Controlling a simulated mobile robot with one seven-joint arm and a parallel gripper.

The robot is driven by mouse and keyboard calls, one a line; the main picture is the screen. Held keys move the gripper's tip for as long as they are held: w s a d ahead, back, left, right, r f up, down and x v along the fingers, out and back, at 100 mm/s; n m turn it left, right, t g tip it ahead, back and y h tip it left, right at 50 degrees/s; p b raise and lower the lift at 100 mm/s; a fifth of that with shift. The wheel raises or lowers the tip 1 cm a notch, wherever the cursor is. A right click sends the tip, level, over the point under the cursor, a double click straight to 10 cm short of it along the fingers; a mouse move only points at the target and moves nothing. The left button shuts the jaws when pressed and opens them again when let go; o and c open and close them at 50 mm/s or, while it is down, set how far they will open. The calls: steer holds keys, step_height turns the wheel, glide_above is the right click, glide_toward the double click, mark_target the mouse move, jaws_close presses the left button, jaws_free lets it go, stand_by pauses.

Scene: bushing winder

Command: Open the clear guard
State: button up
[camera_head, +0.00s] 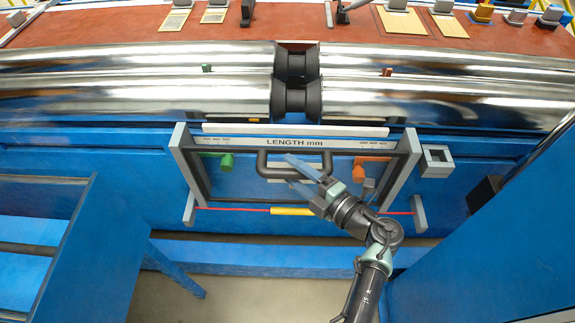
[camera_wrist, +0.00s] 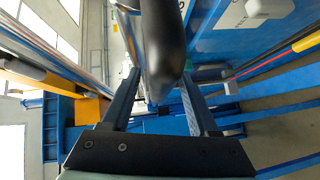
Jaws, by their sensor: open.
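The clear guard (camera_head: 400,166) is a see-through panel in a grey frame on the front of the blue machine, below the polished rollers. Its dark handle (camera_head: 264,160) is a bent bar across the middle of the panel. My gripper (camera_head: 296,164) is at the right part of the handle, with its arm coming up from the lower right. In the wrist view my gripper (camera_wrist: 158,82) is open, and the dark handle (camera_wrist: 166,45) passes between or just ahead of its two fingers. I cannot tell whether they touch it. The guard looks closed against the machine front.
A white strip marked LENGTH mm (camera_head: 294,142) runs along the guard's top. A green knob (camera_head: 226,161) and an orange knob (camera_head: 372,160) sit behind the panel. A red cord with a yellow sleeve (camera_head: 291,211) runs below. Blue structures (camera_head: 480,220) stand at both sides.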

steer(key=v, duration=1)
steer(key=shift+s, duration=0.2)
steer(key=shift+d, duration=0.15)
